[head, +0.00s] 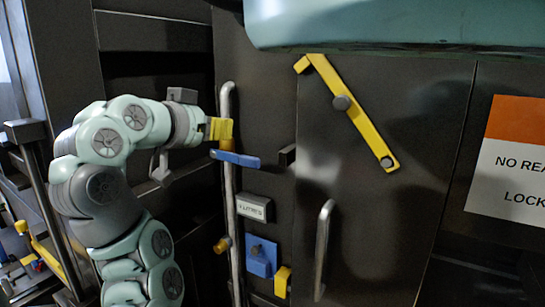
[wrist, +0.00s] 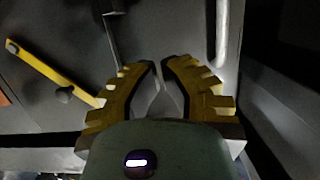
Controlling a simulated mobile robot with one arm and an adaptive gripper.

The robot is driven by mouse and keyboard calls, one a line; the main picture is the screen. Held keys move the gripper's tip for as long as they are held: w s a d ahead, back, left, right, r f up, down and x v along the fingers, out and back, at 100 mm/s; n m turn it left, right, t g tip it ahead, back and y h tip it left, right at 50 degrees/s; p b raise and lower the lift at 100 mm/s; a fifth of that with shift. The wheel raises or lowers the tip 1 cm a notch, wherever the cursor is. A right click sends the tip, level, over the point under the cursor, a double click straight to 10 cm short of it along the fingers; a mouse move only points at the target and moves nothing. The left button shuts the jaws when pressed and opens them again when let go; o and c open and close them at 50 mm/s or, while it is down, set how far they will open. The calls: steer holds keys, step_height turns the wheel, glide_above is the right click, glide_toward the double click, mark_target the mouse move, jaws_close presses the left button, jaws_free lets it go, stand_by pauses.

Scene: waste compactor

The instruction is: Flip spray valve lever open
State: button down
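A blue lever (head: 236,158) sits on the upright metal pipe (head: 229,200) and lies nearly level, its tip pointing right. I take it to be the spray valve lever. My gripper (head: 227,129) has yellow fingers and hangs just above the lever's left part, close to the pipe. I cannot tell whether they touch. In the wrist view the fingertips of my gripper (wrist: 160,62) are nearly together, with a thin gap and nothing clearly held between them. The blue lever cannot be made out in the wrist view.
A long yellow bar (head: 352,110) slants across the dark door to the right, and shows in the wrist view (wrist: 50,70). A door handle (head: 323,250), a label plate (head: 254,207), a blue block (head: 262,257) and an orange-white sign (head: 516,155) are also nearby.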

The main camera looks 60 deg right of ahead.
steer(key=shift+f, duration=0.15)
glide_above(233, 158)
steer(key=s, duration=0.5)
steer(key=f, duration=0.6)
steer(key=shift+s+a+f, duration=0.15)
steer(key=shift+a, duration=0.05)
steer(key=shift+f+b, duration=0.1)
steer(key=shift+b, duration=0.2)
steer(key=b, duration=0.4)
steer(key=shift+f+m, duration=0.25)
steer(key=shift+m, duration=0.05)
